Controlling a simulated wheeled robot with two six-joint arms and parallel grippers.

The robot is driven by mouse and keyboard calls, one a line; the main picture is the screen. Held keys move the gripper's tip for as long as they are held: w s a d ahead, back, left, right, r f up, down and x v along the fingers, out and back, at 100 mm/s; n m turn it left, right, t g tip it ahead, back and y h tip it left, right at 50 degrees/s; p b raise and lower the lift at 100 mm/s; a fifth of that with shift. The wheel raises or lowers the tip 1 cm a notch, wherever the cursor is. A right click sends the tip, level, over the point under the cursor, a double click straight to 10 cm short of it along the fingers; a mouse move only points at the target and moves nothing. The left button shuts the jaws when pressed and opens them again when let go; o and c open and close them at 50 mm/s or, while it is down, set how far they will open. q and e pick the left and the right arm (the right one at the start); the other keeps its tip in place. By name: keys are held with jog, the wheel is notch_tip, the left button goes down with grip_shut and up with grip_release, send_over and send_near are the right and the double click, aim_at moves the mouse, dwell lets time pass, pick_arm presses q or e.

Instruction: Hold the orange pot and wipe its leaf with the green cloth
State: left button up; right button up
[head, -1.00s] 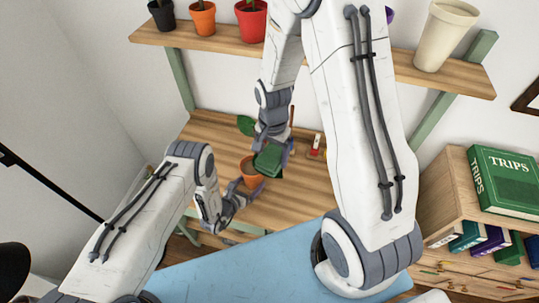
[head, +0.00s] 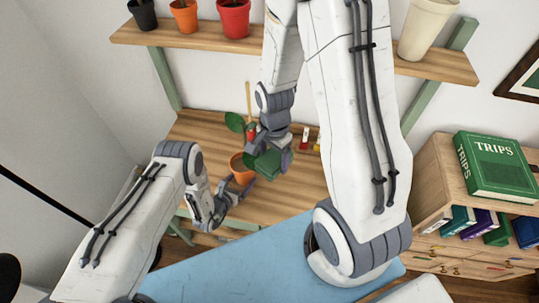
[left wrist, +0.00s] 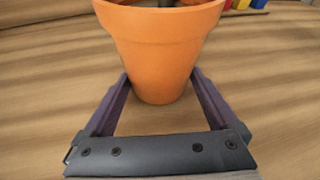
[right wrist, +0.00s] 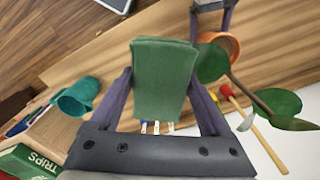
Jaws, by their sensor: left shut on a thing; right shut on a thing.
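The orange pot (head: 240,168) stands on the wooden bench, with a green leaf (head: 235,122) rising behind it. My left gripper (left wrist: 160,78) is shut on the pot, one finger on each side of its lower body. The pot (left wrist: 160,45) looks upright in the left wrist view, its rim cut off at the top. My right gripper (right wrist: 164,78) is shut on the folded green cloth (right wrist: 165,65), which also shows in the head view (head: 268,163). The cloth is just right of the pot.
A cabinet with books (head: 495,165) stands at the right.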

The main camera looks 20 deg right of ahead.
jog(key=shift+w+a+f, duration=0.35)
jog(key=shift+w+f, duration=0.45)
jog(key=shift+w+a+f, duration=0.35)
jog(key=shift+w+f, duration=0.4)
jog(key=shift+f, duration=0.7)
